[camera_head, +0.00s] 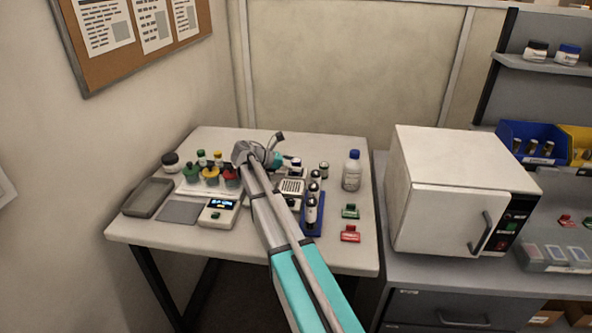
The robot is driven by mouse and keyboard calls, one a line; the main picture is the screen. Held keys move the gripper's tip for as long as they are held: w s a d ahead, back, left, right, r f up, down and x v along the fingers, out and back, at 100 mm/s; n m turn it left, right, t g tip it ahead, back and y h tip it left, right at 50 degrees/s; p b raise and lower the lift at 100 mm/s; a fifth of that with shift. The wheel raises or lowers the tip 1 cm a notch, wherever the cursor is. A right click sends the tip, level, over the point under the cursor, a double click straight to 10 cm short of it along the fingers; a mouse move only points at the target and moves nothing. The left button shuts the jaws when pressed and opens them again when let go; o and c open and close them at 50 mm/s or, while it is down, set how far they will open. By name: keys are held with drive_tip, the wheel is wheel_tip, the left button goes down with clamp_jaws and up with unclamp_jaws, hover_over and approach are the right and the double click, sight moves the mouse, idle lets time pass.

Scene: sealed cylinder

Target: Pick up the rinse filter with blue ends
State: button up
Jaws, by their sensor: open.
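I cannot single out a rinse filter with blue ends; the small cylinders are too small to read their end colours. Several dark and white cylinders (310,211) stand upright in a row along a blue rack (314,231) at the right of the table's middle. Another small cylinder (323,169) stands behind that row. My gripper (279,140) is open above the back middle of the table, left of and behind the rack. It appears empty and apart from the cylinders. My arm hides part of the table in front of it.
The table (345,254) also holds a white bottle with a blue cap (351,171), green (350,211) and red (350,234) clips, a grey tray (148,198), a display device (218,213) and several coloured-cap jars (211,176). A white oven (455,190) stands right.

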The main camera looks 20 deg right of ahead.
drive_tip(key=shift+d+f, duration=0.15)
drive_tip(key=shift+d, duration=0.2)
idle(0.3)
drive_tip(key=c, duration=1.1)
drive_tip(key=shift+c, duration=0.2)
wheel_tip(320, 180, up, 3)
drive_tip(key=p, duration=0.2)
drive_tip(key=shift+f+p, duration=0.1)
drive_tip(key=shift+p, duration=0.2)
drive_tip(key=s+d+r+p, duration=0.3)
drive_tip(key=s+r+p, duration=0.7)
drive_tip(key=s, duration=0.3)
drive_tip(key=shift+s+r, duration=0.15)
drive_tip(key=shift+s, duration=0.25)
